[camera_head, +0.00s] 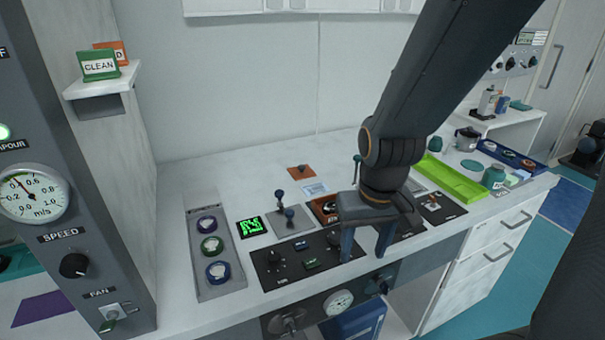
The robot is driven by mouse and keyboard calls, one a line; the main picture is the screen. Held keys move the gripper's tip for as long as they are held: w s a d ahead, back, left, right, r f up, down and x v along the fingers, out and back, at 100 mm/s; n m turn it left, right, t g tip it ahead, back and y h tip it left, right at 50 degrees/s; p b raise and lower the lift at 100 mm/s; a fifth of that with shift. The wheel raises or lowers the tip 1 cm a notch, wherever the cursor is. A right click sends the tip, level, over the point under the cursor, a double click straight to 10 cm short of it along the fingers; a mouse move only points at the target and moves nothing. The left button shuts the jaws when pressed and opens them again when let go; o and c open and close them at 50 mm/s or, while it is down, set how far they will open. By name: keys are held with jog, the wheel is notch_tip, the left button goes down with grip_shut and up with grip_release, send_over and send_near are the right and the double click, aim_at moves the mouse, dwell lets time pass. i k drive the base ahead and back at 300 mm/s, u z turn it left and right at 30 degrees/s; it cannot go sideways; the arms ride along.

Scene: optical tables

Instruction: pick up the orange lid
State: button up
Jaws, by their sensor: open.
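A flat orange square piece (301,171) with a small dark knob lies at the back of the white bench; it may be the orange lid, but it is too small to be sure. A brown-orange box (322,210) with dark round contents stands nearer, partly hidden by my gripper. My gripper (366,249) points down over the front part of the bench, in front of and to the right of both. Its two blue fingers are apart, with nothing seen between them. The bench surface just behind it is hidden by my arm.
A black panel (272,271) lies under and left of my gripper. A grey tray (232,278) with three ringed round pieces is at left. A lever on a grey plate (292,222) stands near the box. A lime tray (455,181) is at right. The back left bench is clear.

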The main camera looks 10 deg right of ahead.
aim_at(301, 172)
jog(key=u, duration=2.2)
jog(key=k, duration=0.6)
jog(key=z, duration=2.1)
jog(key=i, duration=0.5)
